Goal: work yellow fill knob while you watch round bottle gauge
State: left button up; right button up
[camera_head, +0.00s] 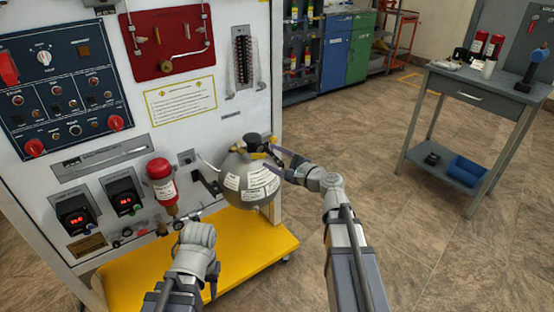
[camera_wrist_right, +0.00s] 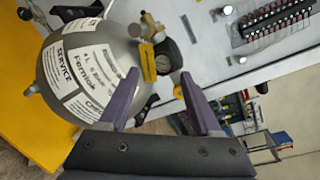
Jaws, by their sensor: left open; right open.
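The round grey bottle (camera_head: 248,183) with white labels stands against the panel, above the yellow shelf. Its top fitting carries a dark round gauge (camera_wrist_right: 166,55); the dial reading is too small to tell. A yellow flat piece (camera_wrist_right: 148,63), perhaps the fill knob, sits beside the gauge. A small yellow round part (camera_wrist_right: 178,91) shows at one fingertip; I cannot tell what it belongs to. My right gripper (camera_wrist_right: 156,88) is open at the bottle's top, its purple fingers apart with the fitting beyond them. My left gripper (camera_head: 197,238) is open, low in front of the panel; its fingertips are mostly hidden.
A red bottle (camera_head: 161,183) stands on fittings left of the round bottle. The yellow shelf (camera_head: 262,244) juts out below. The panel (camera_head: 207,119) carries switches and two red displays. A grey side table (camera_head: 466,90) with tools stands at the right; the floor between is clear.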

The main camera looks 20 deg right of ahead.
aim_at(275, 141)
jog(key=w+d+m+t+h+b, duration=0.1)
jog(key=d+m+t+h, duration=0.1)
jog(key=d+m, duration=0.3)
jog(key=shift+n, duration=0.8)
jog(key=shift+d+x, duration=0.15)
jog(key=shift+x, duration=1.85)
jog(key=shift+d+x, duration=0.15)
jog(key=shift+x, duration=1.85)
jog(key=shift+c, duration=0.2)
grip_shut()
